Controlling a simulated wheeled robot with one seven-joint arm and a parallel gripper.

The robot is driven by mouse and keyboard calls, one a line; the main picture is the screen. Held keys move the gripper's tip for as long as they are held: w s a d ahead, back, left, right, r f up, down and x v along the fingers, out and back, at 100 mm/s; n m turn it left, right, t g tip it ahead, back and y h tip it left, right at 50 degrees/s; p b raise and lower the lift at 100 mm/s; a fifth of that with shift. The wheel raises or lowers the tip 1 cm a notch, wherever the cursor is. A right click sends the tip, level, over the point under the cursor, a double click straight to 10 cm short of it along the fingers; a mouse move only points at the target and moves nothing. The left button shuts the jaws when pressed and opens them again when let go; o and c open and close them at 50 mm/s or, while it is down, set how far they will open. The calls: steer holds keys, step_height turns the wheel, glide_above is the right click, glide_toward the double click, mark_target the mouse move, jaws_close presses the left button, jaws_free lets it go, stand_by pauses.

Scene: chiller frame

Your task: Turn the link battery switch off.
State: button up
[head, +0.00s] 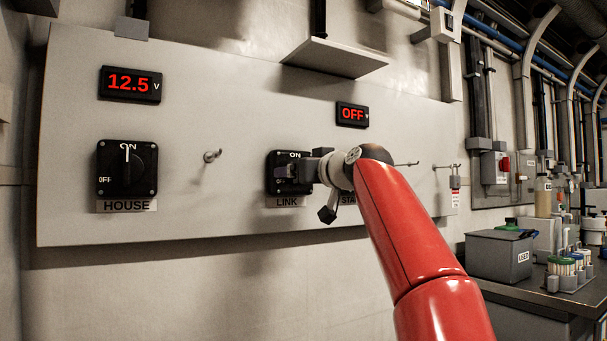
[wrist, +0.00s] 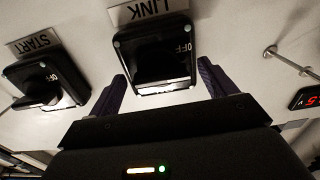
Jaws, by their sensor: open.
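The link battery switch (head: 275,185) is a black square rotary switch above a LINK label on the grey panel. In the wrist view the picture is upside down and the link switch (wrist: 124,45) lies between the two finger pads. My gripper (wrist: 162,72) is open, with one finger on each side of the switch's knob area. In the head view my gripper (head: 297,172) is right at the front of the switch and hides most of its knob. The knob is too dark in the wrist view to tell its angle or whether the fingers touch it.
The HOUSE switch (head: 127,168) at left points to ON, under a 12.5 V display (head: 130,84). A display reading OFF (head: 352,114) is above right. The START switch (wrist: 45,80) sits close beside the link switch. Pegs (head: 212,156) and a shelf (head: 335,57) stick out from the panel.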

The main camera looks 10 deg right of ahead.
steer(key=b+v, duration=0.3)
steer(key=v, duration=0.4)
steer(key=shift+s, duration=0.35)
steer(key=shift+d, duration=0.1)
steer(key=s+a+f+m+g+h, duration=0.1)
steer(key=s+a+f+g, duration=0.3)
steer(key=f, duration=0.6)
steer(key=s+d+f+m+g+h+p, duration=0.1)
steer(key=s+f+h, duration=0.1)
steer(key=s+f, duration=0.6)
steer(key=s+a+f+m+g+h, duration=0.1)
steer(key=s+a+f+g, duration=0.2)
steer(key=f, duration=0.8)
steer(key=s+d+f+g, duration=0.1)
steer(key=s+d+f, duration=0.1)
steer(key=s+f, duration=0.5)
steer(key=s+d+f+g+h+p, duration=0.1)
steer(key=s+f+g, duration=0.1)
steer(key=s+f, duration=0.6)
step_height(320, 180, down, 5)
steer(key=shift+s+d+f+m+g+h, duration=0.2)
steer(key=shift+s+d+m+g+h, duration=0.1)
steer(key=shift+d+m, duration=0.1)
